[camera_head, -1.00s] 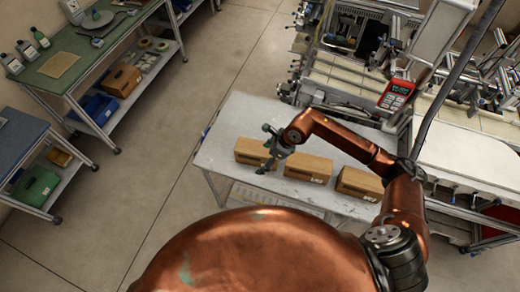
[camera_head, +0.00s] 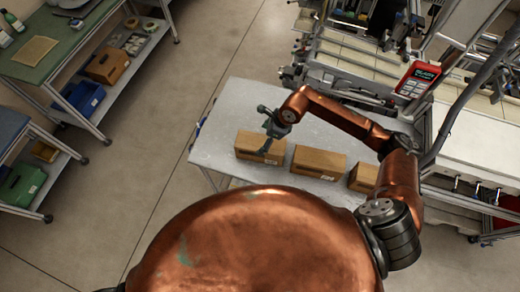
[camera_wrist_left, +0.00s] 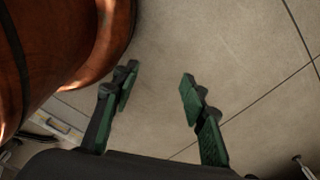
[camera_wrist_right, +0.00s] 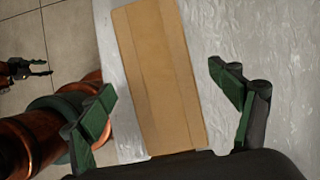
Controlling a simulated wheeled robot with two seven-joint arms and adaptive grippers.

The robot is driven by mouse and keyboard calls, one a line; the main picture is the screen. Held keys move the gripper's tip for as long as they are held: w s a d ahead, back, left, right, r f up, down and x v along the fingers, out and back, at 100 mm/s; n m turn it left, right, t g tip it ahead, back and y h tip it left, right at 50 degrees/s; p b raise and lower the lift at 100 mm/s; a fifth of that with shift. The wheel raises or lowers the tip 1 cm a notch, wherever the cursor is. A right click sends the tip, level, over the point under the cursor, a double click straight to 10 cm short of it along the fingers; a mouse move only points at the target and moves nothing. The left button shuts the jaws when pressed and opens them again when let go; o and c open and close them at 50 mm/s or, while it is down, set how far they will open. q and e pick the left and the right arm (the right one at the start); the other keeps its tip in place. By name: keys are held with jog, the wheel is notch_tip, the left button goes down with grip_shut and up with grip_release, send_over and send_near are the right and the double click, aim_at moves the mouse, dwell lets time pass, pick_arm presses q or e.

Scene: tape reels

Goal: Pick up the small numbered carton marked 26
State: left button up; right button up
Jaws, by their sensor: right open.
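Three brown cartons stand in a row on a light grey table: a left one (camera_head: 246,147), a middle one (camera_head: 318,162) and a right one (camera_head: 362,177), partly hidden by my arm. White labels show on them, but I cannot read any number. My right gripper (camera_head: 264,150) is over the left carton, pointing down. In the right wrist view this carton (camera_wrist_right: 158,75) lies between the spread fingers of the open right gripper (camera_wrist_right: 165,100), with nothing gripped. My left gripper (camera_wrist_left: 158,92) is open and empty above the floor; it also shows in the right wrist view (camera_wrist_right: 45,68).
The grey table (camera_head: 225,112) has bare room behind the cartons. A machine with a red handheld unit (camera_head: 418,79) stands behind and right. A green-topped bench (camera_head: 65,35) with an orange-brown bin (camera_head: 107,65) and blue bin (camera_head: 80,98) is at the left.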

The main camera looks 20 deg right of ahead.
aim_at(261, 142)
jog(key=x, duration=0.4)
jog(key=shift+s+d+f, duration=0.1)
jog(key=shift+s+d, duration=0.1)
jog(key=shift+d, duration=0.05)
jog(key=p+x, duration=0.1)
jog(key=x, duration=0.3)
jog(key=shift+a+f, duration=0.1)
jog(key=shift+f, duration=0.1)
jog(key=shift+a+f, duration=0.1)
jog(key=shift+f, duration=0.3)
pick_arm(q)
jog(key=shift+w+r, duration=0.25)
jog(key=shift+w, duration=0.65)
pick_arm(e)
jog(key=c, duration=0.6)
pick_arm(q)
jog(key=shift+w, duration=0.3)
pick_arm(e)
jog(key=shift+r, duration=0.1)
jog(key=c, duration=1.1)
